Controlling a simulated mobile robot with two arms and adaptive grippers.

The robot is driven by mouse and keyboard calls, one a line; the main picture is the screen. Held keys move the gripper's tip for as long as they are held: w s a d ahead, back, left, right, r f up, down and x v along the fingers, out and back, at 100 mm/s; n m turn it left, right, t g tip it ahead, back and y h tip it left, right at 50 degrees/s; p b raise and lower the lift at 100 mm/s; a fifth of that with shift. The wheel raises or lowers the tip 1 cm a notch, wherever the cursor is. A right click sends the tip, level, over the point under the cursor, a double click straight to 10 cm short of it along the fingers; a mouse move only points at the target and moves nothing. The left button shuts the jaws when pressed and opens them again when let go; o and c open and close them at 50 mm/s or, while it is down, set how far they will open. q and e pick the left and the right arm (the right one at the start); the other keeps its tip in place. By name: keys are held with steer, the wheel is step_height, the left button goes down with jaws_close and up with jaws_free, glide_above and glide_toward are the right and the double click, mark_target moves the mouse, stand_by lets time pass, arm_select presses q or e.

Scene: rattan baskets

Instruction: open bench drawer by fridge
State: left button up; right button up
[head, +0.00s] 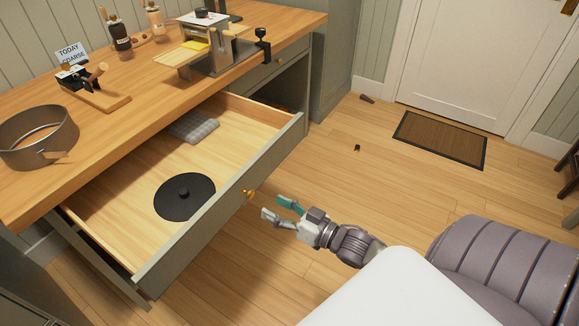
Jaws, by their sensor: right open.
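The bench drawer (222,218) stands pulled out from under the wooden benchtop (140,130). Its front is grey-green with a small brass knob (248,194). Inside lie a black round disc with a central knob (184,197) and a grey folded cloth or pad (193,127) near the back. My right gripper (278,209) is open, just to the right of the brass knob, with its fingers pointing at the drawer front. It appears apart from the knob and holds nothing. My left gripper is out of view. No fridge can be made out.
On the benchtop are a metal ring-shaped pan (38,136), a plane-like tool on a board (95,88), bottles (119,37) and a clamped press-like device (208,48). A small dark object (357,148) lies on open floor.

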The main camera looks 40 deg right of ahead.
steer(key=v, duration=0.4)
stand_by(0.5)
steer(key=s+a+f+g+h, duration=0.1)
steer(key=s+f+g+h, duration=0.3)
steer(key=f, duration=1.1)
steer(key=s+f+g+h, duration=0.2)
steer(key=s+f+g, duration=0.45)
steer(key=f, duration=0.95)
steer(key=s+a+f+n+g, duration=0.1)
steer(key=s+a+f+g, duration=0.3)
steer(key=s+a+f, duration=0.5)
arm_select(q)
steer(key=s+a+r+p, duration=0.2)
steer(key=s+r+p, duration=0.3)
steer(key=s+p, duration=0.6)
steer(key=p, duration=0.2)
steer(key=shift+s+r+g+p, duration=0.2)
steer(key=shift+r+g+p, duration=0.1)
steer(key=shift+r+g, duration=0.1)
arm_select(e)
steer(key=s+d+r, duration=0.1)
steer(key=s+r, duration=0.2)
steer(key=s, duration=0.4)
steer(key=s+d+r+g, duration=0.1)
steer(key=s+d+r, duration=0.1)
steer(key=s, duration=0.5)
steer(key=shift+d+r, duration=0.3)
steer(key=shift+r, duration=0.5)
